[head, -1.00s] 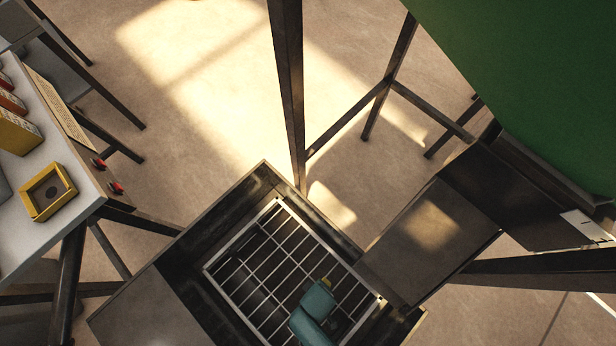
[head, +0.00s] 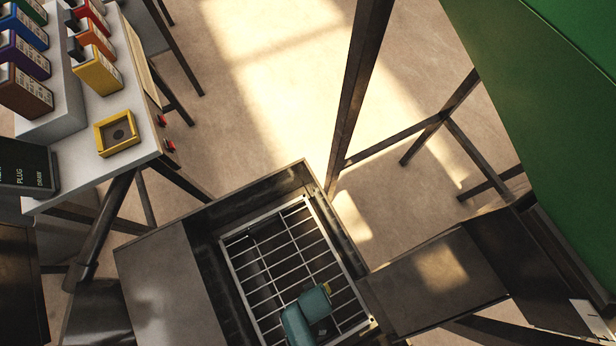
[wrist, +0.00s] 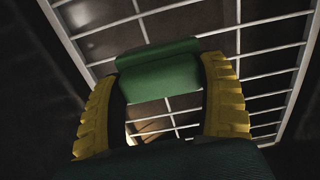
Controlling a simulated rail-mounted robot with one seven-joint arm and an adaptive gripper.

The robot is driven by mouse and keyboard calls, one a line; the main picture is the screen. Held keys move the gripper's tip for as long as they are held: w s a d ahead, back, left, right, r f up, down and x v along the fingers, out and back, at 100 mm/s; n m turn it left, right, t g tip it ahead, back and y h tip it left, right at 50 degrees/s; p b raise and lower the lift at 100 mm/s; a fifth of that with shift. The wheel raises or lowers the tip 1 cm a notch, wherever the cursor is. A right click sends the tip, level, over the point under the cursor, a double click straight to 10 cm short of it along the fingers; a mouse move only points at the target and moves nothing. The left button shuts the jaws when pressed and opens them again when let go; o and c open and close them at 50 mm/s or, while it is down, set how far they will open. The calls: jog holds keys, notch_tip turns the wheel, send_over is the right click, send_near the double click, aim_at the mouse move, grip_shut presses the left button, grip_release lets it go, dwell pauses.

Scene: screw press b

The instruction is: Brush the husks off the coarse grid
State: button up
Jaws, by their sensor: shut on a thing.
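The coarse grid (head: 290,263) is a pale metal frame of crossing bars set in a dark tray in the head view. It fills the upper part of the wrist view (wrist: 191,16). My gripper (head: 326,289) is over the lower right part of the grid in the head view. In the wrist view its two yellow fingers are shut on a green block (wrist: 158,77), probably the brush's handle. No bristles show. I cannot tell whether the block touches the grid. I cannot make out husks clearly on the bars.
A dark plate (head: 440,275) adjoins the tray on the right, and a flat metal panel (head: 165,280) on the left. A white table (head: 130,165) with coloured boxes stands at upper left. A large green body (head: 545,120) fills the upper right. A dark post (head: 357,90) rises behind the tray.

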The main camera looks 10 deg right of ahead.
dwell(0.3)
jog(key=w+a+r+b, duration=0.2)
jog(key=w+a, duration=0.2)
jog(key=w, duration=0.2)
jog(key=shift+r, duration=0.35)
jog(key=shift+w+r, duration=0.1)
jog(key=shift+w, duration=0.05)
notch_tip(320, 180, down, 7)
jog(key=b, duration=0.5)
jog(key=shift+f, duration=0.2)
jog(key=shift+w+d+r, duration=0.1)
jog(key=shift+w+d, duration=0.1)
jog(key=shift+d, duration=0.55)
jog(key=shift+w+d, duration=0.15)
jog(key=shift+d, duration=0.65)
jog(key=shift+w+d+r, duration=0.1)
jog(key=shift+w+d, duration=0.1)
jog(key=shift+d, duration=0.55)
jog(key=shift+p, duration=0.55)
jog(key=shift+f+b, duration=0.55)
jog(key=shift+f, duration=0.1)
